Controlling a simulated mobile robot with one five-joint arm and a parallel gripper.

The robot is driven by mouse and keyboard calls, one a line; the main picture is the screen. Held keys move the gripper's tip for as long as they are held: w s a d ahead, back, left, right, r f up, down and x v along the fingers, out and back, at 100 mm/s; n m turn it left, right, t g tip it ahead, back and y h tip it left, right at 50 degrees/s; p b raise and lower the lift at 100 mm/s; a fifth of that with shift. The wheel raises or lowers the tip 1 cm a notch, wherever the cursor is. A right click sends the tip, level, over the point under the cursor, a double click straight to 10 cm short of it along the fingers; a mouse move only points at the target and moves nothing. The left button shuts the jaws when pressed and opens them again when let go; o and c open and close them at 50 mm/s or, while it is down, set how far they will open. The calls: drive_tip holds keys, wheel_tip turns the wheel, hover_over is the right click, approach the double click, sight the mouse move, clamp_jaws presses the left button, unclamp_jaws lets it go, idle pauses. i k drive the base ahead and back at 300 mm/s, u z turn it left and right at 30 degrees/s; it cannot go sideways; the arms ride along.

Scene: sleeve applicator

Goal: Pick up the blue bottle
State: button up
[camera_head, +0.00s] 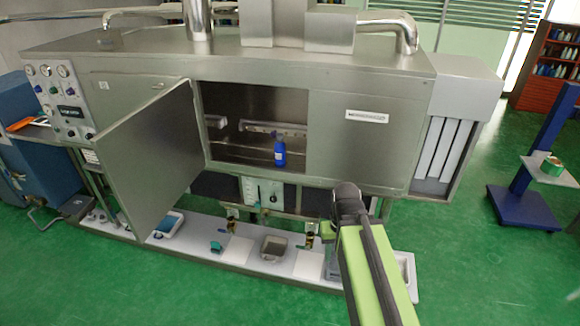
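The blue bottle (280,153) stands upright inside the open compartment of the steel machine, near the compartment's front lip. It has a narrower top and shows clear of other things. My green and black arm comes up from the bottom right of the view. The dark end of my arm, where my gripper (347,196) is, lies to the right of and below the bottle, apart from it in the picture. The fingers cannot be made out, so I cannot tell whether they are open or shut.
The steel machine's door (150,155) hangs open to the left of the compartment. The right panel (357,140) is shut. A low shelf (190,249) with small containers runs along the machine's base. A blue stand (522,206) is at right. Green floor is clear between.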

sight(280, 146)
drive_tip(key=z, duration=1.35)
drive_tip(key=k, duration=0.1)
drive_tip(key=u, duration=2.5)
drive_tip(key=i, duration=1)
drive_tip(key=u, duration=0.1)
